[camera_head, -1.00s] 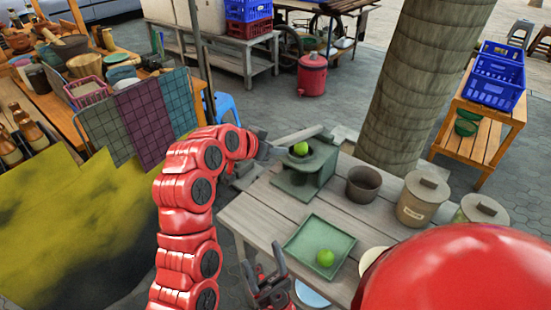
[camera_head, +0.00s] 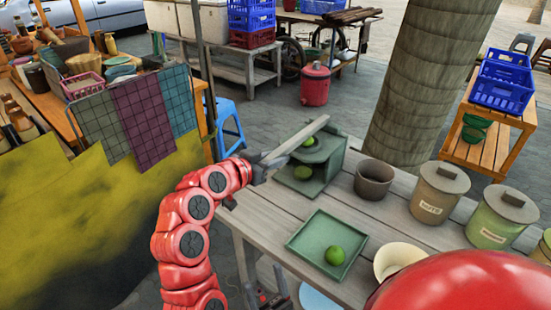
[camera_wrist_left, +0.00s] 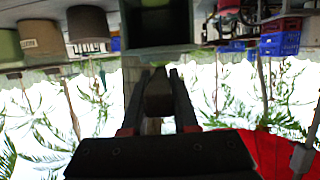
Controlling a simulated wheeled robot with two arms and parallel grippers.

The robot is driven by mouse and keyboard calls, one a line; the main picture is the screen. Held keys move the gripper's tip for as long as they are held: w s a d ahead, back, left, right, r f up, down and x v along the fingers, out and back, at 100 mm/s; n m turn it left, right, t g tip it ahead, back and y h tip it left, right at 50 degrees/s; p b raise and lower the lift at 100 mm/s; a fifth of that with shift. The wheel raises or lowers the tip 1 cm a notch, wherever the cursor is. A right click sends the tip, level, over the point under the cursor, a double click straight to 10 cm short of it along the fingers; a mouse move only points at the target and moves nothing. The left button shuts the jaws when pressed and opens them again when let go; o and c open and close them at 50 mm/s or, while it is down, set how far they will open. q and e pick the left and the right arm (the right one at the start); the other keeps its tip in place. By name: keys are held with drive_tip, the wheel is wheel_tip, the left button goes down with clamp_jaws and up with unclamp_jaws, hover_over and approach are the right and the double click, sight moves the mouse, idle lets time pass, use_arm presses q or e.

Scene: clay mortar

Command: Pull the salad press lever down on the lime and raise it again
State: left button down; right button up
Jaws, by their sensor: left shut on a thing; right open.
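The green salad press (camera_head: 330,165) stands at the table's far end. Its long grey lever (camera_head: 300,140) slants from the upper right down to the left. My left gripper (camera_head: 262,170) is shut on the lever's near end; the left wrist view shows the lever (camera_wrist_left: 158,95) between its fingers, with the press (camera_wrist_left: 160,28) beyond. A lime (camera_head: 308,141) shows at the top of the press beneath the lever, and a green round shape (camera_head: 303,172) shows lower in it. My right gripper (camera_head: 272,299) is open at the bottom edge, partly cut off.
A green tray (camera_head: 310,231) with another lime (camera_head: 334,255) lies on the wooden table (camera_head: 265,215). A dark pot (camera_head: 374,182), lidded canisters (camera_head: 438,195) and a cream bowl (camera_head: 398,262) stand along the right. A tree trunk (camera_head: 425,80) rises behind.

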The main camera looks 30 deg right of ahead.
use_arm(q)
drive_tip(key=shift+f, duration=0.3)
drive_tip(key=c, duration=1)
unclamp_jaws()
drive_tip(key=o, duration=0.3)
drive_tip(key=shift+d, duration=0.15)
drive_tip(key=shift+r, duration=0.1)
drive_tip(key=p+v, duration=0.5)
drive_tip(key=v, duration=1.2)
drive_tip(key=shift+s+a, duration=0.1)
drive_tip(key=shift+a, duration=0.1)
